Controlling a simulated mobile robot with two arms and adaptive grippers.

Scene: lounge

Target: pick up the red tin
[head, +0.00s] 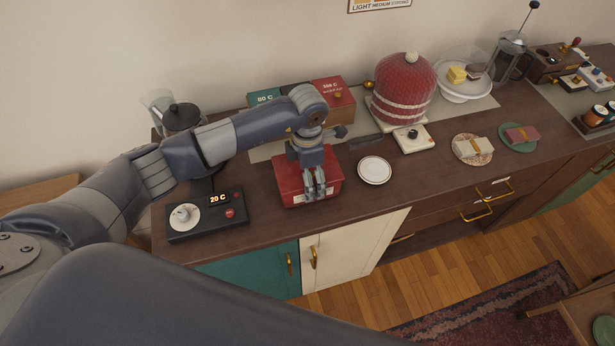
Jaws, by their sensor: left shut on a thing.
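The red tin (285,188) is a low red box with a pale label on its front, and it sits near the front edge of the dark wood counter. My left gripper (318,192) points down over the tin from above and is shut on it. The fingers cover part of the tin's top and front. Whether the tin is touching the counter or slightly lifted cannot be told. My right gripper is not in view.
A white plate (374,170) lies just right of the tin. A red knitted cover (403,88) and a small cream device (412,138) stand further right. Coloured boxes (334,98) stand behind.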

